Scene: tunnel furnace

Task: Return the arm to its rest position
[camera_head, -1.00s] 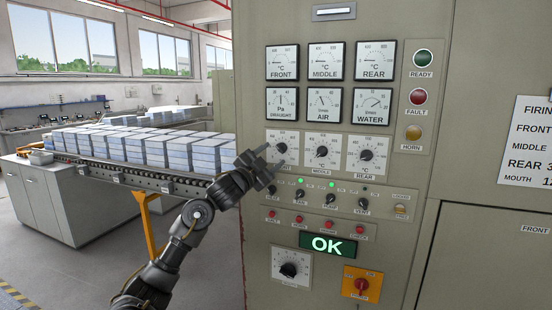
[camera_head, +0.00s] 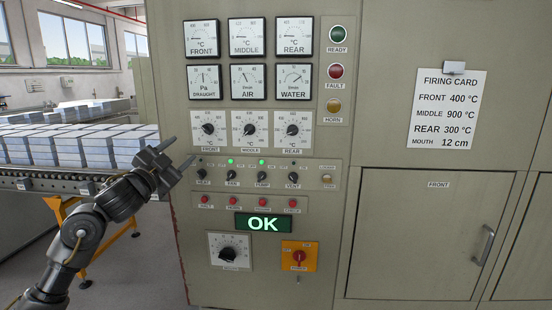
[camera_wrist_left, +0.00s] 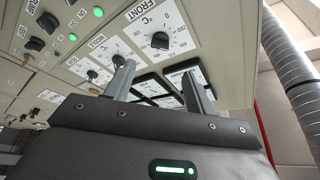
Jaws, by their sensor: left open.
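My left gripper (camera_head: 180,160) is open and empty at the left edge of the control panel (camera_head: 330,190), beside and below the FRONT dial (camera_head: 208,129). In the left wrist view its two fingers (camera_wrist_left: 158,85) stand apart with nothing between them. The FRONT dial also shows in that view (camera_wrist_left: 160,40). My left arm (camera_head: 85,232) reaches up from the lower left. I cannot tell whether the fingers touch the panel. My right gripper is not in view.
A conveyor (camera_head: 75,186) carries stacked pale blocks (camera_head: 70,148) at the left. A green OK display (camera_head: 263,223) is lit. The firing card (camera_head: 446,108) hangs on the right. A closed FRONT door (camera_head: 425,235) has a handle.

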